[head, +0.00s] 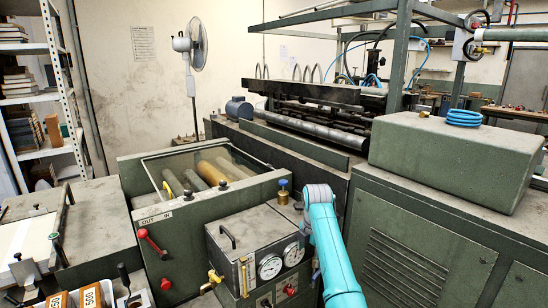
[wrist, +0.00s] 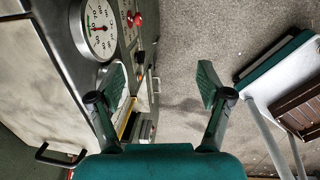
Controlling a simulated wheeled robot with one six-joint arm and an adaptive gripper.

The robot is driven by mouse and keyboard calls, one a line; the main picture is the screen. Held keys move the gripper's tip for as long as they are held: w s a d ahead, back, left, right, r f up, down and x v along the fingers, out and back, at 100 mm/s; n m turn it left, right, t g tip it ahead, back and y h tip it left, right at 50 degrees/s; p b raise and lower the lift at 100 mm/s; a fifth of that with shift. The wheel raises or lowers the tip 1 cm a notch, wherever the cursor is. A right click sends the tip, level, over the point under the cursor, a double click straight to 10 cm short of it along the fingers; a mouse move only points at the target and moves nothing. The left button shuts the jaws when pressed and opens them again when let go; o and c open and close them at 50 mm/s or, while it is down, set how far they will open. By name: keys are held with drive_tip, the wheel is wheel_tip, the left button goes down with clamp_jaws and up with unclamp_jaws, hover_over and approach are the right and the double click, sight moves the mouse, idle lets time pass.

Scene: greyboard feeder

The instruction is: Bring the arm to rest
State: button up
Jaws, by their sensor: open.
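My arm (head: 333,255) shows in the head view as a teal link rising from the lower edge to a grey joint, just right of the gauge box (head: 248,228). My gripper is not visible in the head view. In the wrist view my gripper (wrist: 159,82) has its two dark green fingers wide apart with nothing between them. A round gauge (wrist: 97,27) and a red knob (wrist: 134,19) lie beyond the left finger. The gap between the fingers shows mostly bare grey floor.
A green machine cabinet (head: 410,240) stands right of my arm. A red-knobbed lever (head: 150,240) sticks out of the panel left of the gauge box. A black handle (wrist: 62,155) shows at lower left in the wrist view, and a stool-like frame (wrist: 265,115) at right.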

drive_tip(key=s+d+f+m+t, duration=0.1)
drive_tip(key=s+f+m+t, duration=0.15)
drive_tip(key=s+f, duration=0.7)
drive_tip(key=s+d+f+m+t, duration=0.15)
drive_tip(key=f+m, duration=0.25)
drive_tip(key=f, duration=1.2)
drive_tip(key=s+d+f+m+t, duration=0.1)
drive_tip(key=s+f+m, duration=0.3)
drive_tip(key=s, duration=0.7)
drive_tip(key=s+d+f+m+t, duration=0.15)
drive_tip(key=s+f, duration=0.35)
drive_tip(key=s, duration=0.5)
drive_tip(key=s+d+r+m+t, duration=0.1)
drive_tip(key=s+r+m+t, duration=0.2)
drive_tip(key=s, duration=0.8)
drive_tip(key=s+r+m, duration=0.4)
drive_tip(key=s+r, duration=0.1)
drive_tip(key=s, duration=0.6)
drive_tip(key=s+r+m+t, duration=0.2)
drive_tip(key=s+r+m, duration=0.1)
drive_tip(key=s+r, duration=0.4)
drive_tip(key=s+d+r+m+t, duration=0.1)
drive_tip(key=s+r+m, duration=0.2)
drive_tip(key=s+r, duration=0.5)
wheel_tip(320, 180, up, 6)
drive_tip(key=shift+r+t, duration=0.2)
drive_tip(key=shift+t, duration=0.15)
